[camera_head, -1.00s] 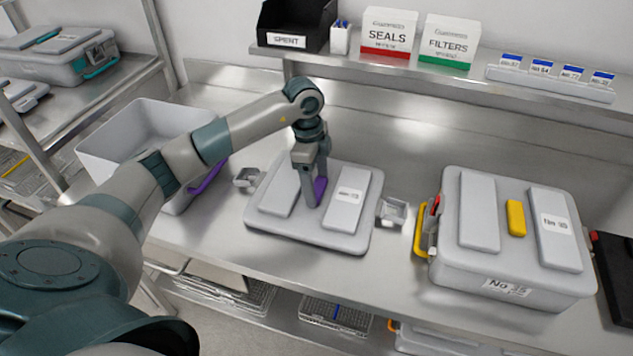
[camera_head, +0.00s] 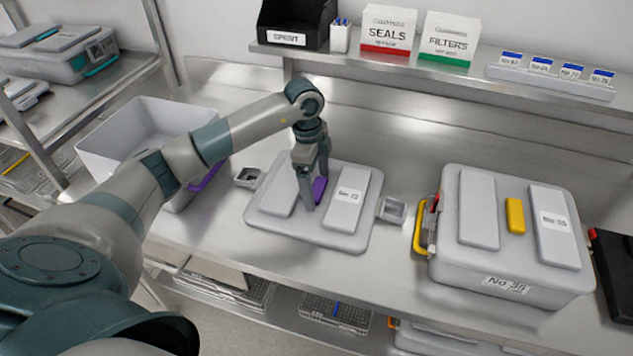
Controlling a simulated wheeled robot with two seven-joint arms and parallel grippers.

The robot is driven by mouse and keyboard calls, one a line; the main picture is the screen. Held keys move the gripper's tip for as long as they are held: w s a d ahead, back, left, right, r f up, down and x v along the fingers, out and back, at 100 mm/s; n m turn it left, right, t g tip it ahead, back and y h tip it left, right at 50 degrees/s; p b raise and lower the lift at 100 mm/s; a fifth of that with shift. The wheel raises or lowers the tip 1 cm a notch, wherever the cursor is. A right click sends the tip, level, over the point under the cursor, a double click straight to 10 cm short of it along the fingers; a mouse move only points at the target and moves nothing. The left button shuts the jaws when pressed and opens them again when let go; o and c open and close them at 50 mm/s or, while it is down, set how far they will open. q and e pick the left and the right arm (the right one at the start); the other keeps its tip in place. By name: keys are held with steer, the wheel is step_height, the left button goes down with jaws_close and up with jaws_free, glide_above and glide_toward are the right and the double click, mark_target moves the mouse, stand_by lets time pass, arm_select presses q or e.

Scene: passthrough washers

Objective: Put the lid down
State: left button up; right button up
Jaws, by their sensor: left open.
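The grey lid (camera_head: 290,231) lies flat on the steel bench. It has two raised panels, a label on the right panel, and a purple handle (camera_head: 319,188) between the panels. My left gripper (camera_head: 314,195) points down at the middle of the lid. Its fingers are open around the purple handle, apart from each other. Whether a finger touches the handle I cannot tell. My right gripper is out of view.
An open grey bin (camera_head: 112,150) with a purple handle stands at the left. A closed case (camera_head: 490,265) labelled No 35 with a yellow latch stands at the right. Small metal brackets (camera_head: 393,209) flank the lid. A shelf (camera_head: 400,64) with boxes runs behind.

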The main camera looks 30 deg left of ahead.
arm_select(q)
steer(key=shift+r+b, duration=0.3)
steer(key=shift+r, duration=0.3)
step_height(320, 180, up, 11)
steer(key=a+b, duration=0.1)
steer(key=b, duration=0.2)
steer(key=shift+s+a, duration=0.15)
steer(key=shift+a, duration=0.05)
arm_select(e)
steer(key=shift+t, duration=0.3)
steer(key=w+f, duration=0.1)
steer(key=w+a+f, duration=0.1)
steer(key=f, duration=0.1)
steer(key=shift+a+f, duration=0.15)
arm_select(q)
steer(key=shift+f, duration=0.1)
